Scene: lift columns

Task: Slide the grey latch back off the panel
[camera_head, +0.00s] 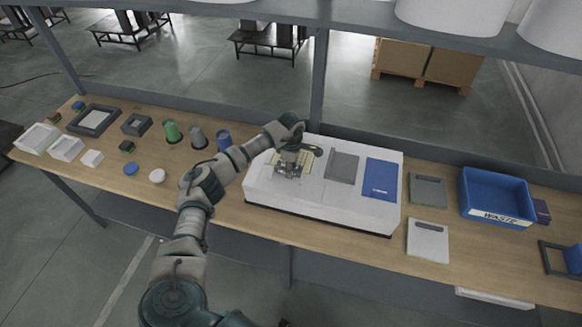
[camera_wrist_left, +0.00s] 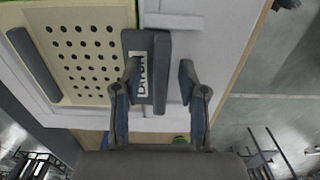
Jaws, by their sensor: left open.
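The grey latch (camera_wrist_left: 161,85), with a white label reading LATCH, shows in the left wrist view. It appears to overlap the right edge of the cream perforated panel (camera_wrist_left: 85,58), which has a dark grey bar along its left side. In the head view the panel (camera_head: 277,160) is mostly hidden behind my left gripper (camera_head: 288,172), on the white housing's left part. My left gripper (camera_wrist_left: 160,70) is open, with its fingers on either side of the latch. The right finger stands apart from it; contact at the left finger cannot be told. My right gripper is not in view.
The white housing (camera_head: 330,205) also carries a grey plate (camera_head: 343,167) and a blue plate (camera_head: 380,179). A blue waste bin (camera_head: 495,197) stands at the right. Cups, trays and small parts cover the left bench. A grey post (camera_head: 318,80) rises behind the housing.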

